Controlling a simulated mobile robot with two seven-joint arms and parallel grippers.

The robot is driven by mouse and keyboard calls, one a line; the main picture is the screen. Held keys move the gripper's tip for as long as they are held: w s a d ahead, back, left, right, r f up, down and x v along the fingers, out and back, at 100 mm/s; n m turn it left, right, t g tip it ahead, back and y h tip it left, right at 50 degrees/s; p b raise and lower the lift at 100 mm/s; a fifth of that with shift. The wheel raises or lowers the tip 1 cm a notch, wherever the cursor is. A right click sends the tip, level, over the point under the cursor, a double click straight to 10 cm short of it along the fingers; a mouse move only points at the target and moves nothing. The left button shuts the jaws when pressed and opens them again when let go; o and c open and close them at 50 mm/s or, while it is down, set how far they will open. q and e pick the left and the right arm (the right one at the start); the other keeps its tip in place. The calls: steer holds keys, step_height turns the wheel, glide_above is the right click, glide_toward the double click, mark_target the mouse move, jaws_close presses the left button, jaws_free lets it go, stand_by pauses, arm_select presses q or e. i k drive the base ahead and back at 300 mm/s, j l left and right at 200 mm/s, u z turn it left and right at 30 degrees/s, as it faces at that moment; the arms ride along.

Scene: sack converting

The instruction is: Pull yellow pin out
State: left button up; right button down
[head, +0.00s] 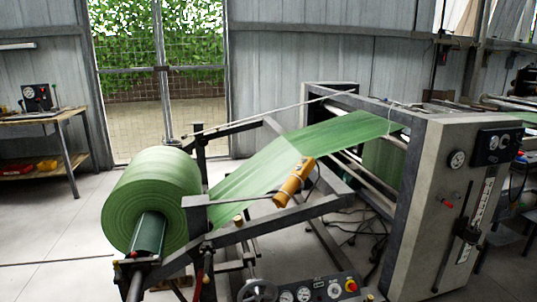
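A yellow-orange cylinder-like piece (294,182) rests slantwise at the frame of the unwind stand, in front of the green web (260,167). It has dark marks on its side, and I cannot tell whether it is the yellow pin. A small brass-yellow knob (238,221) shows lower on the frame, left of it. A large green roll (150,198) sits on a dark shaft (148,236) at the left of the stand. Neither of my grippers is in view.
A grey machine cabinet (436,190) with gauges and a lever stands at right. A control panel (318,289) with dials and a red button is at the bottom. A wooden workbench (45,125) stands at left. Loose cables lie under the web. Floor at far left is clear.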

mark_target(115, 263)
steer(key=i+j+z, duration=0.1)
steer(key=j+z, duration=0.55)
steer(key=z, duration=0.3)
steer(key=j+z, duration=0.25)
steer(key=j, duration=0.2)
steer(key=j+z, duration=0.3)
steer(key=j, duration=0.15)
steer(key=k+j+z, duration=0.1)
steer(key=j, duration=0.2)
steer(key=k+j, duration=0.1)
steer(key=j, duration=0.15)
steer(key=k+j+z, duration=0.15)
steer(key=j, duration=0.15)
steer(key=k+j, duration=0.1)
steer(key=j, duration=0.3)
steer(key=k+j, duration=0.1)
steer(key=j, duration=0.3)
steer(key=k+j, duration=0.15)
steer(key=j, duration=0.2)
steer(key=k+j, duration=0.1)
steer(key=j, duration=0.3)
